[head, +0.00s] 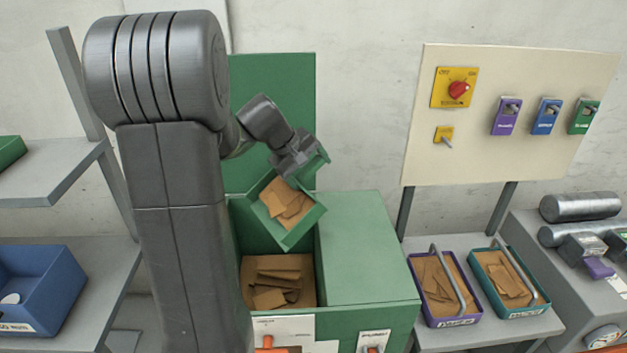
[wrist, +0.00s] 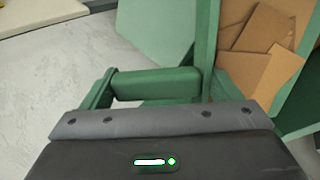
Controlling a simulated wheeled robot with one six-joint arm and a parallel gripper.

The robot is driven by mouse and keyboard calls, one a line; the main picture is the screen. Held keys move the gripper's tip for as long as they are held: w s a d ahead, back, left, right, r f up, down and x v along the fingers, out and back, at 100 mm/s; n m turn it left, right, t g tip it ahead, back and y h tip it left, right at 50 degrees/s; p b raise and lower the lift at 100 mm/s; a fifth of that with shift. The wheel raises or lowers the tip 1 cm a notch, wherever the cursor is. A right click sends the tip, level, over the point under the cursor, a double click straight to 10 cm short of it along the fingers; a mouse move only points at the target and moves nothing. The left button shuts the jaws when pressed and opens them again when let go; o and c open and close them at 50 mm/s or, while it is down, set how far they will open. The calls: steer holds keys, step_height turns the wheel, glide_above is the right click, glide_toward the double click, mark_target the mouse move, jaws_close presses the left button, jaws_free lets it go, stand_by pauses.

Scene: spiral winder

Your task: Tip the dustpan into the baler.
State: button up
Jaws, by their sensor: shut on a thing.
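The dustpan (head: 302,228) is a green pan with brown cardboard scraps (head: 286,201) in it. It hangs tilted above the open chamber of the green baler (head: 370,262). My gripper (head: 308,163) is shut on the dustpan's handle, which also shows in the wrist view (wrist: 155,84). In the wrist view scraps (wrist: 247,62) lie in the pan at the upper right. More cardboard (head: 273,284) lies inside the baler's chamber, below the pan. My arm hides the left part of the baler.
A green panel (head: 272,110) stands upright behind the chamber. To the right are a purple-rimmed bin (head: 447,322) and a teal-rimmed bin (head: 516,313), both holding cardboard. A control board (head: 525,150) stands above them. A blue bin (head: 40,290) sits on the left shelf.

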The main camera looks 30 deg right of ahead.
steer(key=shift+s+a+r+h+b, duration=0.1)
steer(key=shift+a+r+h+b, duration=0.65)
steer(key=shift+b, duration=1.1)
steer(key=shift+s+a+r+h+b, duration=0.1)
steer(key=shift+a+r+h+b, duration=0.3)
steer(key=shift+a+h+b, duration=1)
steer(key=shift+a+r+h+b, duration=0.35)
steer(key=shift+a+r+b, duration=0.2)
steer(key=shift+b, duration=1.7)
steer(key=a+r+h+b, duration=0.3)
steer(key=a+b, duration=0.3)
steer(key=b, duration=0.2)
steer(key=shift+s+a+r+t+h+b, duration=0.15)
steer(key=shift+s+a+t+h+b, duration=0.2)
steer(key=shift+h, duration=0.45)
steer(key=shift+w+d, duration=0.1)
steer(key=shift+d, duration=0.05)
